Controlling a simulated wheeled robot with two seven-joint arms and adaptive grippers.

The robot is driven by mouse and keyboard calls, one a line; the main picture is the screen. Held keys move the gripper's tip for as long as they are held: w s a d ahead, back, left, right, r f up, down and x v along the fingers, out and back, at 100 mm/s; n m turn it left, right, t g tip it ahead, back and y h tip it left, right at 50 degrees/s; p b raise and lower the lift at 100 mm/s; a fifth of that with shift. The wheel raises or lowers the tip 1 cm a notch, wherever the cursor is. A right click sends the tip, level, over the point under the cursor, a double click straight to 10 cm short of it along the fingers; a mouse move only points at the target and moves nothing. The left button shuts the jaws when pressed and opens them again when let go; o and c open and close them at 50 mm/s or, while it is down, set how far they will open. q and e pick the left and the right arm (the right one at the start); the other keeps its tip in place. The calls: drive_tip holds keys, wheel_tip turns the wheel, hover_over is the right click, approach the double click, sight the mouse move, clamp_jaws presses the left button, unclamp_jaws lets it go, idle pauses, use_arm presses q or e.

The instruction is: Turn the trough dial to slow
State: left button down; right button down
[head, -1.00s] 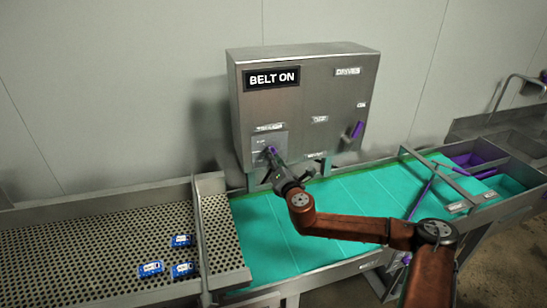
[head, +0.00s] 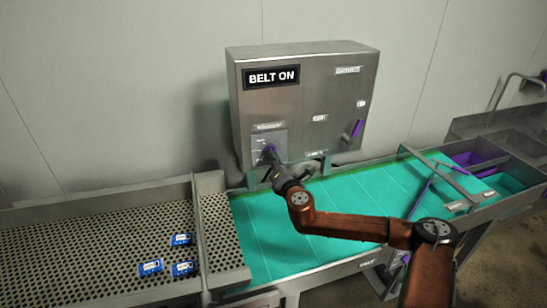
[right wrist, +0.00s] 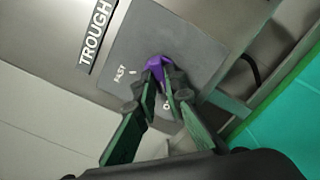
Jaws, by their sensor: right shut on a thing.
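The trough dial is a purple knob (right wrist: 158,66) on a grey plate (right wrist: 205,52) under a TROUGH label (right wrist: 95,32) in the right wrist view. In the head view the dial (head: 269,149) sits low on the left of the steel control box (head: 305,105). My right gripper (right wrist: 163,80) is shut on the purple knob, its green fingers on both sides of it. The word FAST (right wrist: 121,74) shows left of the knob. Other lettering below it is partly hidden by the fingers. My left gripper is not in view.
The box shows a BELT ON display (head: 272,77) and another purple handle (head: 356,128) at its right. A teal belt (head: 310,235) runs below the box. A perforated trough (head: 90,240) at left holds several blue packs (head: 181,239). Purple-lined bins (head: 480,155) stand at right.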

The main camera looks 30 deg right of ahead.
drive_tip(key=shift+f+m, duration=0.1)
drive_tip(key=shift+m, duration=0.2)
drive_tip(key=m+b, duration=0.1)
drive_tip(key=m, duration=0.7)
drive_tip(key=shift+m, duration=0.7)
drive_tip(key=c, duration=2)
unclamp_jaws()
